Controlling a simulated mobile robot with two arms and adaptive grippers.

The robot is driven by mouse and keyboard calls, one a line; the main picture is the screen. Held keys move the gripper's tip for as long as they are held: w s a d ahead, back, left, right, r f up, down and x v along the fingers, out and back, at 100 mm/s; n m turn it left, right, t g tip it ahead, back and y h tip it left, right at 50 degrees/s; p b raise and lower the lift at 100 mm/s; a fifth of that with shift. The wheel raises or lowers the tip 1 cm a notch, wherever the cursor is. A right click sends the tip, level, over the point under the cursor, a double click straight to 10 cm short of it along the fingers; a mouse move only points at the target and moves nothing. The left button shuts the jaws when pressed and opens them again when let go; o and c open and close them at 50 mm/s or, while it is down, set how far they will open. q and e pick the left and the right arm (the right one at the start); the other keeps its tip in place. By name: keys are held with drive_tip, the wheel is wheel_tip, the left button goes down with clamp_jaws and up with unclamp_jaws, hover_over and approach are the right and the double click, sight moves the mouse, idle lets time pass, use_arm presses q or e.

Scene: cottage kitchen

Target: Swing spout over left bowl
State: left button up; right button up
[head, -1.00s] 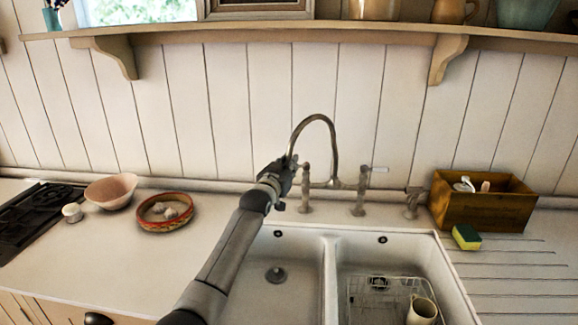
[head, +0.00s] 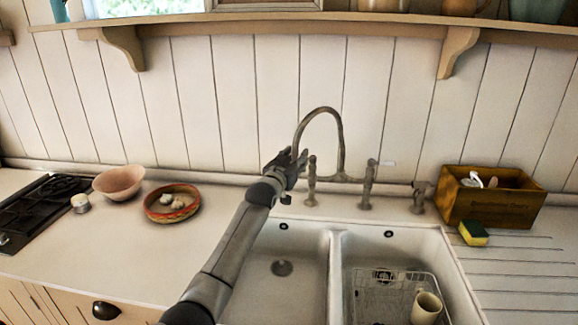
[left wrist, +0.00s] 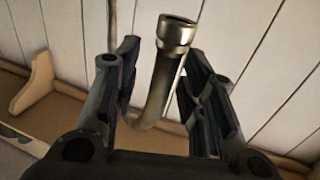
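The spout (head: 322,109) is a tall metal arch on the tap behind the sink. Its free end points to the left, at my left gripper (head: 290,160). In the left wrist view the spout's end (left wrist: 165,75) stands between the two fingers of my left gripper (left wrist: 162,85). Gaps show on both sides of the spout, so the fingers are open around it and not closed on it. The left bowl (head: 262,292) of the sink is empty, with a round drain; my left arm crosses its left edge. My right gripper is not in view.
Two tap handles (head: 368,185) stand beside the spout. The right bowl (head: 400,250) holds a wire rack and a mug (head: 426,308). A wooden box (head: 490,207) and sponge (head: 473,233) sit at right. A pink bowl (head: 119,184) and red-rimmed dish (head: 172,216) stand at left.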

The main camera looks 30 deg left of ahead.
use_arm(q)
drive_tip(key=s+d, duration=0.1)
drive_tip(key=s, duration=1)
drive_tip(key=shift+s, duration=0.35)
